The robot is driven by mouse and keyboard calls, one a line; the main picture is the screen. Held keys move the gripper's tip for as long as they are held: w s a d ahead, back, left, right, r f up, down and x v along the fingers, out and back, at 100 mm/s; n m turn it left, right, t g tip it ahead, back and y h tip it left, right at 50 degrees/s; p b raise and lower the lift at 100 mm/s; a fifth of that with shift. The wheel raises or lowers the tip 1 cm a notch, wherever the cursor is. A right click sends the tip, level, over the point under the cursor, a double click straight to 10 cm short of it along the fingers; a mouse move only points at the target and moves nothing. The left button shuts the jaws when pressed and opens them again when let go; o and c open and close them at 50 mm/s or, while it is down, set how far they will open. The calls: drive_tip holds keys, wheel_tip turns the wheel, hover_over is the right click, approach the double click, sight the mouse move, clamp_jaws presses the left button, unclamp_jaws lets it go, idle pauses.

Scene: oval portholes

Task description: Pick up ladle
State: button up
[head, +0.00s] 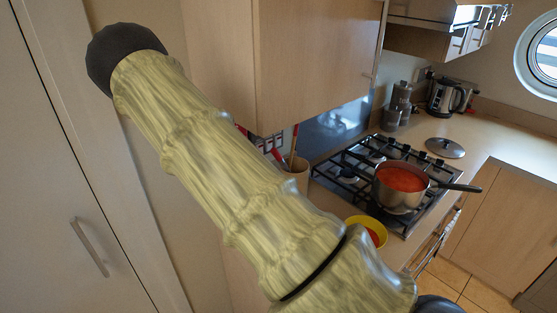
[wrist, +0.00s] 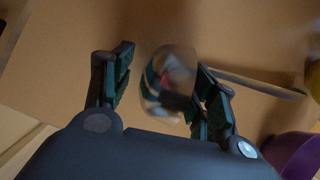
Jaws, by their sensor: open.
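The ladle (wrist: 168,84) shows in the wrist view as a shiny round metal bowl with a thin handle reaching to the right, over a tan surface. My gripper (wrist: 165,66) is open, with one dark finger on each side of the bowl. The right finger is close to the bowl and overlaps where the handle starts; I cannot tell whether it touches. There is a clear gap between the left finger and the bowl. In the head view I cannot make out the ladle or my gripper; my arm crosses the middle of that view.
In the wrist view a purple object (wrist: 294,156) and a yellow one (wrist: 315,80) stand at the right. In the head view a pot of red sauce (head: 402,184) is on the gas hob (head: 340,180). A yellow bowl (head: 380,226) and a utensil holder (head: 300,174) are beside my arm.

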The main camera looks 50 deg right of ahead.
drive_tip(key=shift+s, duration=0.1)
drive_tip(key=shift+a, duration=0.15)
drive_tip(key=shift+c, duration=0.2)
drive_tip(key=shift+w, duration=0.2)
drive_tip(key=c, duration=0.3)
drive_tip(key=shift+s, duration=0.15)
drive_tip(key=c, duration=0.8)
drive_tip(key=shift+c, duration=0.7)
drive_tip(key=shift+r, duration=0.15)
